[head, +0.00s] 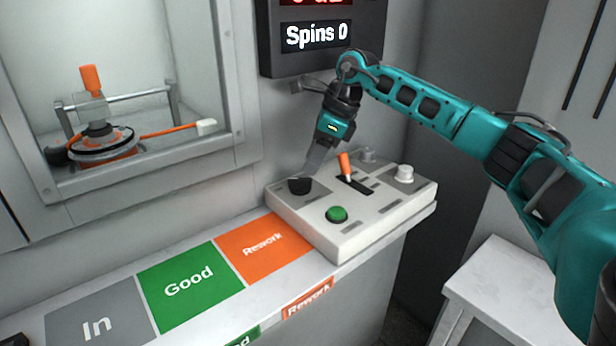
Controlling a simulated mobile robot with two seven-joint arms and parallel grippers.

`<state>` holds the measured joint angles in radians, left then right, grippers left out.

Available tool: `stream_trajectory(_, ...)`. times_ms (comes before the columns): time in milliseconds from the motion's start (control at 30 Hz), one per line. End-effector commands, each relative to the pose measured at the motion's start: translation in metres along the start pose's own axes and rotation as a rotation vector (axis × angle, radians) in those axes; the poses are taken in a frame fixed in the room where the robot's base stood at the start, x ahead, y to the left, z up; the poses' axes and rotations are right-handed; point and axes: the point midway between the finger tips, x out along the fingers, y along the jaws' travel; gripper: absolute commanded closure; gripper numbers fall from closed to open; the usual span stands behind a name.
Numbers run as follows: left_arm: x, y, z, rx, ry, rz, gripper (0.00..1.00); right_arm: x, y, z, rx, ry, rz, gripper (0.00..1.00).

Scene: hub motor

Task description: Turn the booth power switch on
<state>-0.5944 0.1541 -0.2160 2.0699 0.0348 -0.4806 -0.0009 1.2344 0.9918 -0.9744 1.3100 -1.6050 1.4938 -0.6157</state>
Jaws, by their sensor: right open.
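A light grey control box (352,236) stands on the ledge. It carries an orange-tipped lever (345,165) in a black slot, a green button (337,214), a white knob (404,174) and a black part (300,187) at its left. No label readable here says which is the booth power switch. My right gripper (306,176) points down at the black part, left of the orange lever. It is open. Its fingers partly cover the black part, and I cannot tell whether they touch it. My left gripper is out of view.
A display (318,36) above reads "Spins 0". A windowed booth (235,90) at left holds a motor (103,145) with an orange handle and cable. Grey "In" (95,325), green "Good" (188,282) and orange "Rework" (262,246) pads on the ledge are empty.

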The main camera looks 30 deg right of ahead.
Motion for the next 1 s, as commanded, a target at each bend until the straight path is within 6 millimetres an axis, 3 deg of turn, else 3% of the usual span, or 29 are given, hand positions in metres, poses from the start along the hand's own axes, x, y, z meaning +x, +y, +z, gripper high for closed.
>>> stream_trajectory(33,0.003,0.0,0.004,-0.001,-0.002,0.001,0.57,0.015,0.0,-0.005,0.004,0.007,0.004,0.56)
stream_trajectory(233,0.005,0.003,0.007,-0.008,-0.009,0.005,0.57,0.04,0.0,-0.005,0.004,0.004,0.003,0.56)
stream_trajectory(667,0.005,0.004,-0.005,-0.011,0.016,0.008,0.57,0.047,0.0,-0.005,0.003,0.004,0.002,0.57)
stream_trajectory(1000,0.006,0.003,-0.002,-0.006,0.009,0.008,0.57,0.047,0.0,-0.005,0.003,0.004,0.002,0.9)
